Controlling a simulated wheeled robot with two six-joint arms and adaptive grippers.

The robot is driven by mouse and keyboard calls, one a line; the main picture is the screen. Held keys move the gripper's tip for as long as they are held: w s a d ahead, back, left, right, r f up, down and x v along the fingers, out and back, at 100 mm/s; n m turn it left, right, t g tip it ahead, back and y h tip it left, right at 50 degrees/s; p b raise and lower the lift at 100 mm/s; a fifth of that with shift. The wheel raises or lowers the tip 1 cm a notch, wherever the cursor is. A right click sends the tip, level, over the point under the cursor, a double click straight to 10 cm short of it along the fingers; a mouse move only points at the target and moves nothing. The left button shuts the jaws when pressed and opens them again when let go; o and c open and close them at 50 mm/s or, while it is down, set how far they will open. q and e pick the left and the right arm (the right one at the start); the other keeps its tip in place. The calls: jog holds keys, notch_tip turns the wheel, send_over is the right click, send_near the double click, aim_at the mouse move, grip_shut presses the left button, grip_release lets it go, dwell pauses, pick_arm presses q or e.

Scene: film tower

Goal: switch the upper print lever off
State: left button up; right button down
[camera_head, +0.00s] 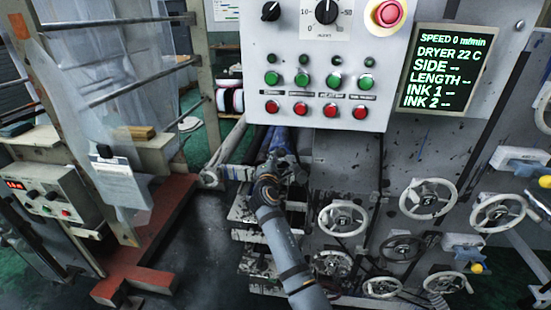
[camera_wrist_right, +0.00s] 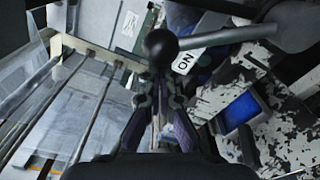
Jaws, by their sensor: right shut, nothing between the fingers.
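The print lever shows in the right wrist view as a black ball knob (camera_wrist_right: 160,44) on a grey rod (camera_wrist_right: 235,37) that runs to the right. A white label (camera_wrist_right: 181,63) with the letters ON, turned in the picture, lies beside it. My right gripper (camera_wrist_right: 158,84) is shut and empty, with its fingertips close below the knob in that view. I cannot tell whether they touch. In the head view my right gripper (camera_head: 284,160) is under the control panel, and I cannot make out the lever there. My left gripper is not in view.
The button panel (camera_head: 316,102) overhangs my right gripper, with a red emergency button (camera_head: 389,13) and a display (camera_head: 436,68). Several handwheels (camera_head: 343,218) stick out at the lower right. A metal frame with a red base (camera_head: 150,245) stands at the left. Dark floor (camera_head: 200,240) between is clear.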

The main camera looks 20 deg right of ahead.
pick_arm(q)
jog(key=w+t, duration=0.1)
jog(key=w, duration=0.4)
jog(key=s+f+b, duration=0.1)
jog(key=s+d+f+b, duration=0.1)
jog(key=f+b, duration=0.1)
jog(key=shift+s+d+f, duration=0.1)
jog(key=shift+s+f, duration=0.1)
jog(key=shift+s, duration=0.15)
pick_arm(e)
jog(key=s+d+r+m, duration=0.2)
jog(key=s+d+m, duration=0.1)
jog(key=d+m, duration=0.2)
jog(key=s+d+r+m, duration=0.2)
jog(key=s+d+m, duration=0.1)
jog(key=d+m, duration=0.3)
jog(key=shift+s+r+t, duration=0.25)
jog(key=shift+t, duration=0.05)
jog(key=shift+h, duration=0.4)
